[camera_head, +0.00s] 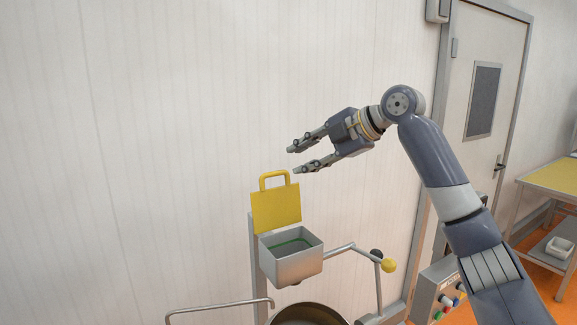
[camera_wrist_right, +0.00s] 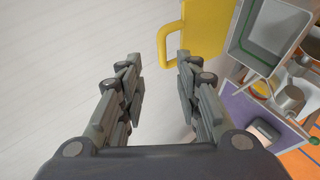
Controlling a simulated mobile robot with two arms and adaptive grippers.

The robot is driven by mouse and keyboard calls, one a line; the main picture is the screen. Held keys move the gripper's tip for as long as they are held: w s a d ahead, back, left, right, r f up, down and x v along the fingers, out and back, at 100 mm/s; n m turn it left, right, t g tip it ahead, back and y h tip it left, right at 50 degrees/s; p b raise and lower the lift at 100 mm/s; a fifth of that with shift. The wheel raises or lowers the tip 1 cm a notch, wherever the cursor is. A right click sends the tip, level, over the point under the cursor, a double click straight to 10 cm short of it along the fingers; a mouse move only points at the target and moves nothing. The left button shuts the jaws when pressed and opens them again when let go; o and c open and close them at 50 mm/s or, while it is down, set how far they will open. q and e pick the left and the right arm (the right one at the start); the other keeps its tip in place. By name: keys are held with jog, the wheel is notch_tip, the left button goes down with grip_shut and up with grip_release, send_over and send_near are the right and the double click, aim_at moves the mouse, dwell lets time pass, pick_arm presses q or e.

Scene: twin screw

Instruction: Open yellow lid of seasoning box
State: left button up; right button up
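The seasoning box (camera_head: 291,264) is a grey metal box on a post near the white wall. Its yellow lid (camera_head: 276,210) stands upright at the back of the box, with its loop handle (camera_head: 273,175) at the top, so the box is open. My right gripper (camera_head: 293,160) is open and empty, above and to the right of the handle, apart from it. In the right wrist view the handle (camera_wrist_right: 166,45) lies beyond the open fingers (camera_wrist_right: 155,65), and the open box (camera_wrist_right: 268,30) is at the upper right. My left gripper is not in view.
A round metal pot (camera_head: 308,314) stands below the box. A metal bar with a yellow knob (camera_head: 388,265) reaches out to the right. A control panel (camera_head: 437,290) and a yellow-topped table (camera_head: 552,177) are at the right. The wall area left of the box is free.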

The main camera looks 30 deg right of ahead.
jog(key=shift+v, duration=2.3)
